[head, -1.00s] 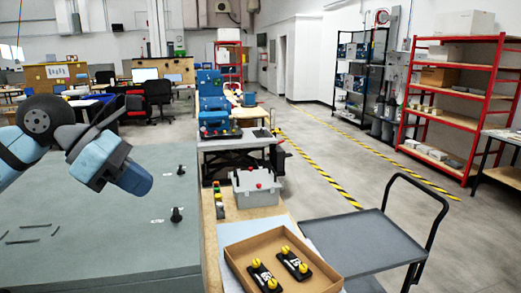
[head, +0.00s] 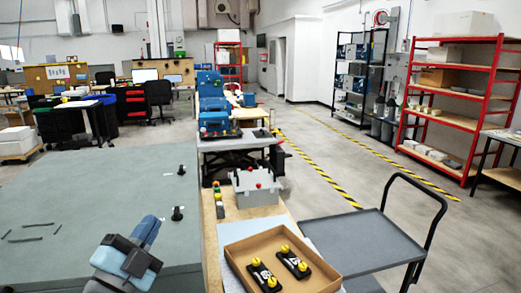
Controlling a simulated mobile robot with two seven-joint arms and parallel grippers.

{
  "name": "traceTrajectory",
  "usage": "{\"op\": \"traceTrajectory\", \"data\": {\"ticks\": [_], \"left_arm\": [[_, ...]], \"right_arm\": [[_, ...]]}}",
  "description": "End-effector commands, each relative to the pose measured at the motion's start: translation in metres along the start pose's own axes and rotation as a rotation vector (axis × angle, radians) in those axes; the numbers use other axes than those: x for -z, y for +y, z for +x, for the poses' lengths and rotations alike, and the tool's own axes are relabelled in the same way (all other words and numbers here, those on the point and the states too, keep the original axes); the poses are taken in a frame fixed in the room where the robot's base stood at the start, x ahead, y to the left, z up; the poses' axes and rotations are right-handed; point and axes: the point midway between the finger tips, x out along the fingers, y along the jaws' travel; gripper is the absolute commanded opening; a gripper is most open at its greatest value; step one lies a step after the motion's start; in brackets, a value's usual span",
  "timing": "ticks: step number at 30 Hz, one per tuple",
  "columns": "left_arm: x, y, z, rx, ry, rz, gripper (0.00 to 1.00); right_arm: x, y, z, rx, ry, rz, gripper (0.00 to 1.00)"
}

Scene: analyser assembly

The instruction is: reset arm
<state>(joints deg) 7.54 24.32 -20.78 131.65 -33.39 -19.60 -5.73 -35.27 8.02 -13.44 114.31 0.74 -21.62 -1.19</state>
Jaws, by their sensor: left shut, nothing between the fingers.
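My left arm comes in at the bottom left over the grey-green work surface (head: 70,215). My left gripper (head: 148,228) is near the front right part of that surface, left of the black knob-like peg (head: 177,213). It is shut, with nothing held in it. The finger detail is small and partly hidden by the arm's own blue and dark parts. My right gripper does not show.
An open cardboard box (head: 240,275) holds two black parts with yellow knobs (head: 262,275). A grey lidded box (head: 255,187) stands behind it. A grey cart (head: 360,240) is at the right. Several thin dark rods (head: 25,239) lie on the surface at left.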

Motion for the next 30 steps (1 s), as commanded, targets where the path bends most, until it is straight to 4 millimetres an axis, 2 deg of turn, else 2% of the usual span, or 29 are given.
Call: {"op": "traceTrajectory", "data": {"ticks": [1, 4, 6, 9, 12, 18, 24, 29, 30], "left_arm": [[-0.022, 0.017, -0.021, -0.044, -0.149, -0.099, 0.0], [-0.063, 0.053, -0.072, -0.145, -0.457, -0.282, 0.0], [-0.083, 0.079, -0.115, -0.224, -0.665, -0.394, 0.0], [-0.096, 0.108, -0.174, -0.329, -0.913, -0.519, 0.0], [-0.099, 0.127, -0.22, -0.414, -1.092, -0.601, 0.0], [-0.091, 0.148, -0.288, -0.541, -1.338, -0.705, 0.0], [-0.076, 0.159, -0.339, -0.646, -1.518, -0.775, 0.0], [-0.063, 0.163, -0.373, -0.719, -1.639, -0.818, 0.0], [-0.061, 0.163, -0.375, -0.726, -1.645, -0.825, 0.0]], "right_arm": [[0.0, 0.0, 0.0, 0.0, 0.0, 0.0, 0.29], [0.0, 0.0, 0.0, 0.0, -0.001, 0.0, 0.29], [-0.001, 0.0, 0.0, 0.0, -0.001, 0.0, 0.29], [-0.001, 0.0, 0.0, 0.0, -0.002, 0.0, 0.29], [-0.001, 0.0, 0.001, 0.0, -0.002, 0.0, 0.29], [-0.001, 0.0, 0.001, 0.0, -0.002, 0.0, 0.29], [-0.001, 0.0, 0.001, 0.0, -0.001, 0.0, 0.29], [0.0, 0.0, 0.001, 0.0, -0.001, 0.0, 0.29], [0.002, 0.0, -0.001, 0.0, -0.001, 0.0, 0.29]]}}
